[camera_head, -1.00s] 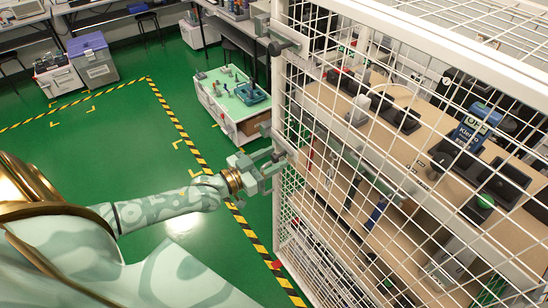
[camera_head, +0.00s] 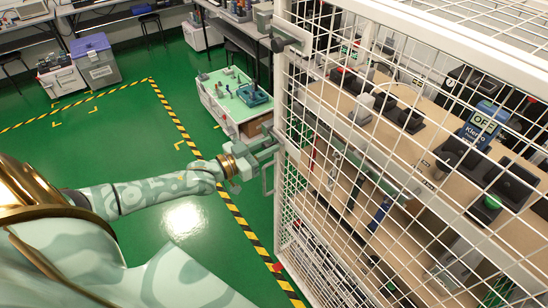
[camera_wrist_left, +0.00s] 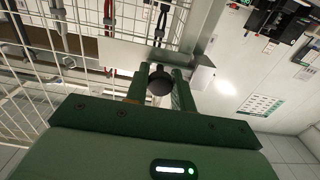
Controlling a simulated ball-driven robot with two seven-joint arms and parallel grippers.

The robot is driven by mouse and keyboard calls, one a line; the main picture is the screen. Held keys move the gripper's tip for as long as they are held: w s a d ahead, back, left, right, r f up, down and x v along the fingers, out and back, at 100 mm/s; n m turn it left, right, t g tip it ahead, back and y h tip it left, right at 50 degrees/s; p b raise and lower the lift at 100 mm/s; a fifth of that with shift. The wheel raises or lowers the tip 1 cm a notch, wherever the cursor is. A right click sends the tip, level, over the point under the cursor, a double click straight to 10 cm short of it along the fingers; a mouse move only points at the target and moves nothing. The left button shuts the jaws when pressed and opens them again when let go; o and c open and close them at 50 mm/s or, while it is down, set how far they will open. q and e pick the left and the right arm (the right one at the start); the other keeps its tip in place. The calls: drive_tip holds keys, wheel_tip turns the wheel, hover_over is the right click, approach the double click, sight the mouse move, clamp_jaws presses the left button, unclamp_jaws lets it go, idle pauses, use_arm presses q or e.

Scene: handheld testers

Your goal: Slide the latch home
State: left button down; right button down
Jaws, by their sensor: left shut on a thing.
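A white mesh cage (camera_head: 281,215) stands at the right in the head view. My left gripper (camera_head: 272,146) is at its near corner post. In the left wrist view a round dark latch knob (camera_wrist_left: 160,82) sits between the two green fingers (camera_wrist_left: 160,92), which are shut on it. A pale plate (camera_wrist_left: 130,54) lies behind the knob. In the head view the gripper hides the knob. A second latch with a dark knob (camera_head: 277,45) is higher on the same post. A grey pull handle (camera_head: 268,180) is just below my gripper. My right gripper is not in view.
Behind the mesh are wooden shelves with several dark devices and a blue tester (camera_head: 482,122). A low white cabinet with a green top (camera_head: 228,92) stands beyond my gripper.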

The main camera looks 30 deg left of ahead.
use_arm(q)
drive_tip(key=shift+w+a, duration=0.1)
drive_tip(key=shift+a, duration=0.2)
drive_tip(key=c, duration=1.2)
unclamp_jaws()
drive_tip(key=shift+c, duration=0.2)
drive_tip(key=shift+o, duration=0.2)
drive_tip(key=shift+a, duration=0.1)
drive_tip(key=p+v, duration=0.1)
drive_tip(key=v, duration=1.5)
drive_tip(key=shift+f, duration=0.15)
